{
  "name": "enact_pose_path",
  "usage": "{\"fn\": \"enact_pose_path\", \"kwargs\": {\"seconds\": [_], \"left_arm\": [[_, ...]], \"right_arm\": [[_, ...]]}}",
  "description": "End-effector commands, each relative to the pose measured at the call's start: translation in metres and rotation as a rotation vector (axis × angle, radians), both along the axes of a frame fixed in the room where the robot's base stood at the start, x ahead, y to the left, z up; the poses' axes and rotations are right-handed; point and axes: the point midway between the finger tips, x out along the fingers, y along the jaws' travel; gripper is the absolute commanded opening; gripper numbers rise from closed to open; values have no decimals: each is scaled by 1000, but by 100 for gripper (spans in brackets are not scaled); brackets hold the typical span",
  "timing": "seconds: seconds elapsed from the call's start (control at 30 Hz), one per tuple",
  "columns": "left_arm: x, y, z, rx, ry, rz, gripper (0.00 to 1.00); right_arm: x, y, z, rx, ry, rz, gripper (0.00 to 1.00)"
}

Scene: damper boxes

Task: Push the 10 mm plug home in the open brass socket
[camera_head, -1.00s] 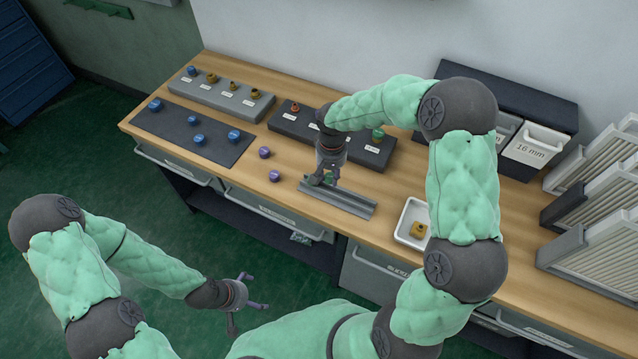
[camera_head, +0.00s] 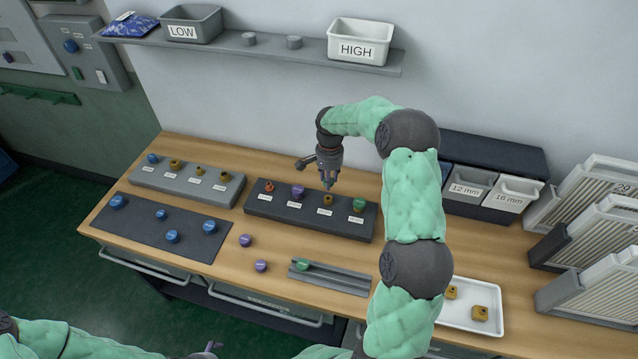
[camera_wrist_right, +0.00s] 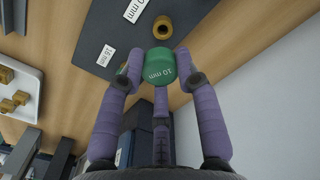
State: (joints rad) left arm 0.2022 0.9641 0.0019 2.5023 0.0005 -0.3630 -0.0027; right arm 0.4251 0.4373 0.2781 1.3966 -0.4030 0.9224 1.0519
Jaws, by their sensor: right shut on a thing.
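My right gripper (camera_head: 328,184) is shut on a green plug marked 10 mm (camera_wrist_right: 160,68), seen between its fingers in the right wrist view (camera_wrist_right: 158,80). It hangs above the dark block (camera_head: 255,207). The open brass socket (camera_head: 327,199) is on that block, just below the fingers; in the wrist view the socket (camera_wrist_right: 162,27) shows an empty bore, apart from the plug. In the head view I cannot make out the held plug. Only a tip of my left gripper (camera_head: 213,347) shows at the bottom edge; its opening cannot be told.
A purple plug (camera_head: 298,192) and a green plug (camera_head: 359,205) sit either side of the socket. Another green plug (camera_head: 302,265) lies on the grey rail (camera_head: 340,281). A white tray (camera_head: 470,325) holds brass pieces. A shelf (camera_head: 260,49) hangs above the bench.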

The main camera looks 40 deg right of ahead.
Motion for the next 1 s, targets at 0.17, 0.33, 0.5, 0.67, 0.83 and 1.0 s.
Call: {"fn": "enact_pose_path", "kwargs": {"seconds": [0.17,0.33,0.5,0.67,0.83,1.0], "left_arm": [[-1,0,0,-1,3,0,100],[-1,0,-4,0,2,0,100],[-1,0,-10,0,2,0,100],[-1,0,-18,0,2,-1,100],[-1,0,-26,0,2,-1,100],[-1,0,-33,0,2,-1,100]], "right_arm": [[0,-4,0,-1,-1,-14,19],[0,-4,-5,-1,-1,-14,19],[0,-4,-16,-1,-1,-13,19],[0,-4,-30,-1,-1,-13,19],[-1,-3,-45,0,0,-13,19],[0,-3,-55,-1,-1,-13,19]]}}
